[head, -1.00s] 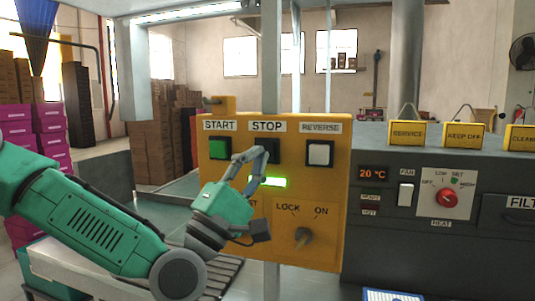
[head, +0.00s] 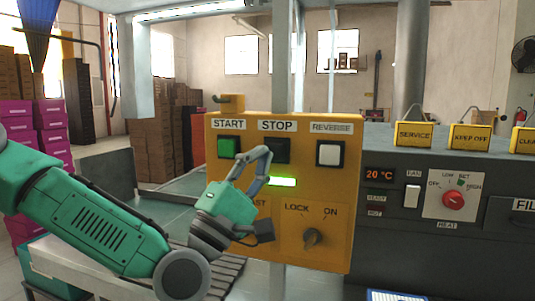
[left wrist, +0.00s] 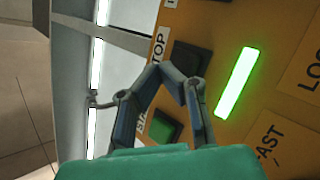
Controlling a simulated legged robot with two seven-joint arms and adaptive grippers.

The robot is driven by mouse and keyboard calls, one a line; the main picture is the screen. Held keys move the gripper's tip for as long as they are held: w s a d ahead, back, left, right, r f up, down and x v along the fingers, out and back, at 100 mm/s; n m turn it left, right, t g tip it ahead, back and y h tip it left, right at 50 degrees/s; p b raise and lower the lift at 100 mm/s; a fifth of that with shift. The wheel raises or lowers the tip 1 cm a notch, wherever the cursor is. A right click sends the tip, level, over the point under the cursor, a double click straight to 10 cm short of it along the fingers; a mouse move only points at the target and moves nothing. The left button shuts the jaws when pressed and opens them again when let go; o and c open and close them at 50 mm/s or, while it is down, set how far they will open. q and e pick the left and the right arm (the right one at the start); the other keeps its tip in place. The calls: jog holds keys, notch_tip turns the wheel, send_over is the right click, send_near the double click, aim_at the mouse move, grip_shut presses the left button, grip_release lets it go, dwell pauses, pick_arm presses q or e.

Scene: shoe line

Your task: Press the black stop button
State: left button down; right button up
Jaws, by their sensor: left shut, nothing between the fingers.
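The black stop button (head: 277,151) sits under the STOP label on the yellow control panel (head: 335,220), between the green start button (head: 228,147) and the white reverse button (head: 329,153). My left gripper (head: 262,153) is shut and empty, with its fingertips in front of the stop button's left part. In the left wrist view the closed fingertips (left wrist: 168,72) are beside the black button (left wrist: 189,58) and cover part of it. I cannot tell whether they touch it. My right gripper is not in view.
A green-lit display (head: 281,182) is below the stop button. A lock knob (head: 312,238) is on the lower panel. A grey machine (head: 400,240) with a red heat knob (head: 453,200) stands to the right.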

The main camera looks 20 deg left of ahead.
aim_at(280, 157)
pick_arm(q)
jog(key=shift+d+r, duration=0.1)
jog(key=shift+d, duration=1.1)
jog(key=shift+w+d, duration=0.25)
jog(key=shift+d, duration=0.15)
jog(key=shift+w+r, duration=0.1)
jog(key=shift+w, duration=0.2)
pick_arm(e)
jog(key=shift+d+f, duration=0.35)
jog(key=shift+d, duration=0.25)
pick_arm(q)
jog(key=shift+w+a, duration=0.2)
jog(key=shift+a, duration=0.4)
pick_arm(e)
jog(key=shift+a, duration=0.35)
pick_arm(q)
jog(key=shift+w+d, duration=0.15)
jog(key=shift+d, duration=0.15)
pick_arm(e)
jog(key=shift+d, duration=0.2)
pick_arm(q)
jog(key=shift+a+b, duration=0.1)
jog(key=shift+b, duration=0.2)
jog(key=shift+s+a, duration=0.65)
jog(key=shift+s, duration=0.3)
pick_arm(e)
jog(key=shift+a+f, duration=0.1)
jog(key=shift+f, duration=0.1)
